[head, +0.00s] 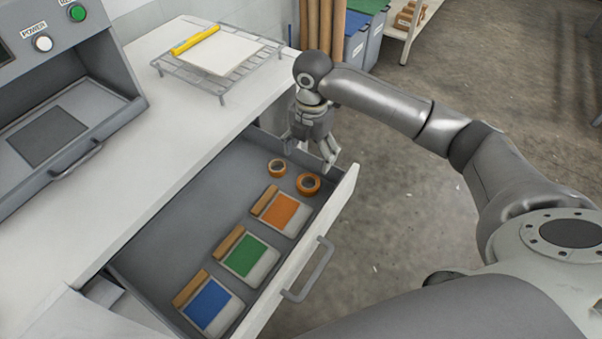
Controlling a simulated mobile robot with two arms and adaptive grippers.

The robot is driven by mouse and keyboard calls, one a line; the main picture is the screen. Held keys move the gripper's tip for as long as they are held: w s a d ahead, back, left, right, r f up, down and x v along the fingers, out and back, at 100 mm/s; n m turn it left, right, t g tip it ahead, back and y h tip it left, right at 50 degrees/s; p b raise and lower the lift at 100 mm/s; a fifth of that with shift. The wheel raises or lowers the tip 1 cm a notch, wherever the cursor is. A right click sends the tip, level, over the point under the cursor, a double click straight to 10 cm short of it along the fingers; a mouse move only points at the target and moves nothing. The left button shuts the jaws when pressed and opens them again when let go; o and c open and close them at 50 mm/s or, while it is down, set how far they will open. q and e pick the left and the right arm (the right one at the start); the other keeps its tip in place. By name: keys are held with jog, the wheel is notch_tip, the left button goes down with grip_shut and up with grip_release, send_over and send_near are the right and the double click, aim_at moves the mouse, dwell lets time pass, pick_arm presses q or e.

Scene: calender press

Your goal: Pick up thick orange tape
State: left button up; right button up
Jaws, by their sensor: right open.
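Two orange tape rolls lie in the open drawer (170,245), near its far right end. The thicker-looking orange tape (308,184) is nearer the drawer front. The smaller orange tape (277,168) lies just left of and behind it. My right gripper (311,158) hangs above the drawer's far end, pointing down, with its fingers apart and empty. In the picture it is just above the two rolls and does not appear to touch either. My left gripper is not in the view.
In the drawer lie an orange card (280,212), a green card (244,256) and a blue card (207,303), each beside a brown block. The drawer handle (308,270) sticks out in front. A wire rack (218,78) with a white sheet and yellow tool stands on the counter.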

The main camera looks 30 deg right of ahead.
aim_at(309, 186)
jog(key=f, duration=0.1)
jog(key=s+f, duration=0.1)
jog(key=f, duration=0.1)
jog(key=shift+s+f, duration=0.2)
jog(key=shift+s, duration=0.05)
jog(key=shift+w+f, duration=0.2)
jog(key=shift+f, duration=0.45)
jog(key=shift+a+f+p, duration=0.2)
jog(key=shift+f+p, duration=0.3)
jog(key=shift+f, duration=2)
jog(key=c, duration=1.1)
